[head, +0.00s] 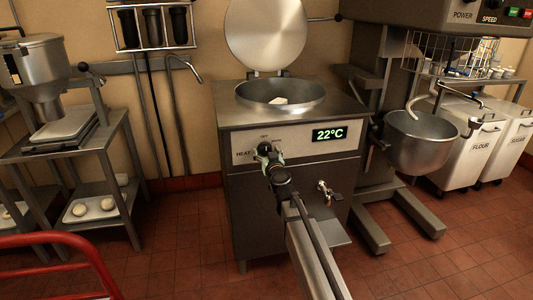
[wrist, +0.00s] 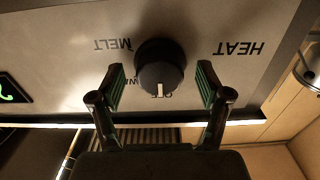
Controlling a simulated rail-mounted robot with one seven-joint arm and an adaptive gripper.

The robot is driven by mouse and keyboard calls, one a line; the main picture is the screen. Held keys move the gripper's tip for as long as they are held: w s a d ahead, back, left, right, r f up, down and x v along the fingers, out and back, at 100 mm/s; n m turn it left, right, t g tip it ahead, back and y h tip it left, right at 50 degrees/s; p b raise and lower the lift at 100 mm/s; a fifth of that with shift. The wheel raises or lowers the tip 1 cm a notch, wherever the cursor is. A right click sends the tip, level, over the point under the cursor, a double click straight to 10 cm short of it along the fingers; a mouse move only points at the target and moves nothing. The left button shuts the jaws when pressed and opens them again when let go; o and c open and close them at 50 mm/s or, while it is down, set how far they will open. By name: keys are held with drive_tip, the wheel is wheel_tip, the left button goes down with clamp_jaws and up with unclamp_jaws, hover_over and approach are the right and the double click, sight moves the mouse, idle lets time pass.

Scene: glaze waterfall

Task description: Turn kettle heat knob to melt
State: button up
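The steel kettle (head: 308,108) stands in the middle of the head view with its round lid raised. Its front panel carries a HEAT label and a green display (head: 329,133) reading 22°C. The black heat knob (wrist: 160,66) shows in the wrist view, where the panel appears upside down. Its white pointer mark lies at the OFF label; MELT stands to one side and another label is partly hidden. My gripper (wrist: 160,88) is open, with one finger on each side of the knob and visible gaps to it. In the head view my gripper (head: 266,156) covers most of the knob area.
A pale lump (head: 278,101) lies in the kettle bowl. A tap (head: 326,191) sticks out low on the kettle's front. A mixer with a steel bowl (head: 422,142) stands at right, a steel stand (head: 75,140) at left. A red rail (head: 60,238) is at front left.

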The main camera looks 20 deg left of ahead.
drive_tip(key=c, duration=1)
drive_tip(key=shift+c, duration=0.2)
drive_tip(key=shift+m, duration=0.4)
drive_tip(key=m, duration=0.4)
drive_tip(key=shift+m+b, duration=0.3)
drive_tip(key=shift+b, duration=0.05)
drive_tip(key=m, duration=0.6)
drive_tip(key=shift+r, duration=0.1)
drive_tip(key=m, duration=0.6)
drive_tip(key=shift+m, duration=0.4)
drive_tip(key=m, duration=0.5)
drive_tip(key=shift+w+m, duration=0.1)
drive_tip(key=shift+m, duration=0.3)
